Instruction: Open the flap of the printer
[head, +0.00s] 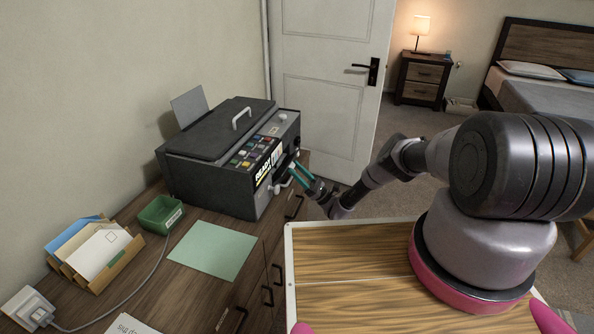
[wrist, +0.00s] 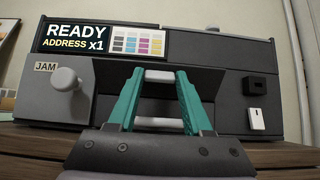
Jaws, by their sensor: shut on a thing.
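The printer (head: 215,178) is a dark box on the desk, its front facing right in the head view. In the wrist view its front (wrist: 235,65) fills the picture, with a READY display (wrist: 75,38) at upper left. My gripper (head: 297,172) is at this front, with teal fingers. In the wrist view the fingers (wrist: 158,78) close on the ends of a pale bar handle (wrist: 160,76), in front of a dark area. A second pale bar (wrist: 158,122) shows lower between the fingers. The flap's outline is partly hidden by my fingers, and I cannot tell whether it stands ajar.
A grey knob (wrist: 66,80) marked JAM is left of my fingers in the wrist view; a black and a white switch (wrist: 257,119) are at right. The printer lid has a white handle (head: 241,118). A green tray (head: 160,214) and green sheet (head: 213,250) lie nearby.

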